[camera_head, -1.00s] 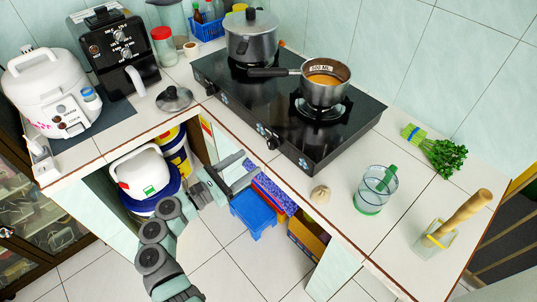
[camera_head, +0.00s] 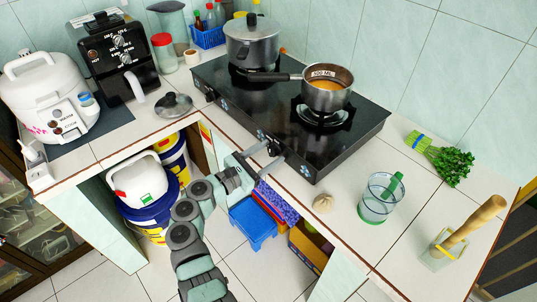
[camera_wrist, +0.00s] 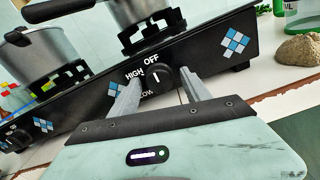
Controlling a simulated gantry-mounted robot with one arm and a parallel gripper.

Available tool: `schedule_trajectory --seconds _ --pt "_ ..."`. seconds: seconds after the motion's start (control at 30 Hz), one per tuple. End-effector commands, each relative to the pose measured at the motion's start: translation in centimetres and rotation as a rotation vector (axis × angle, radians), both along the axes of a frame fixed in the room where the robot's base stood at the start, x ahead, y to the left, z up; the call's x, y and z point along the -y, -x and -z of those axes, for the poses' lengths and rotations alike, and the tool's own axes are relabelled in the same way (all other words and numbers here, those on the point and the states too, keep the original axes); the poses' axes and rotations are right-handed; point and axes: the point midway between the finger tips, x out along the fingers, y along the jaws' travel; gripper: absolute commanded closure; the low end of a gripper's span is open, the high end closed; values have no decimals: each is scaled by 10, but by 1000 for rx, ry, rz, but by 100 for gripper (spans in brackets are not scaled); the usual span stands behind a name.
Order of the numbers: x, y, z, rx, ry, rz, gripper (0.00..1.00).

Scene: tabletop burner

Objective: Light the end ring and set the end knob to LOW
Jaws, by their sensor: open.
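The black two-ring stove (camera_head: 240,103) lies along the counter. The right ring (camera_head: 322,117) carries a small saucepan (camera_head: 326,100) with orange-brown liquid; no flame shows. In the wrist view, the right front knob (camera_wrist: 157,79) is round and black. Its white mark stands upright toward OFF, with HIGH at left and LOW below. My gripper (camera_wrist: 161,86) is open, with one finger on each side of this knob; contact cannot be told. In the head view my gripper (camera_head: 272,152) is at the stove's front face. The left knob (camera_wrist: 17,139) is at the wrist view's left edge.
A lidded pot (camera_head: 252,46) stands on the left ring. The saucepan handle (camera_head: 268,77) points left above the stove. A pot lid (camera_head: 173,103) lies at left.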

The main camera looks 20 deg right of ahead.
Motion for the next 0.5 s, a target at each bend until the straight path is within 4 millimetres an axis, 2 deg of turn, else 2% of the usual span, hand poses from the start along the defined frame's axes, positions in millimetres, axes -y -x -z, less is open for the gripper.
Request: schedule_trajectory --seconds 0.23,0.5 --pt "1 0 0 0 0 -1 44" --pt "1 -1 0 0 0 -1 66"
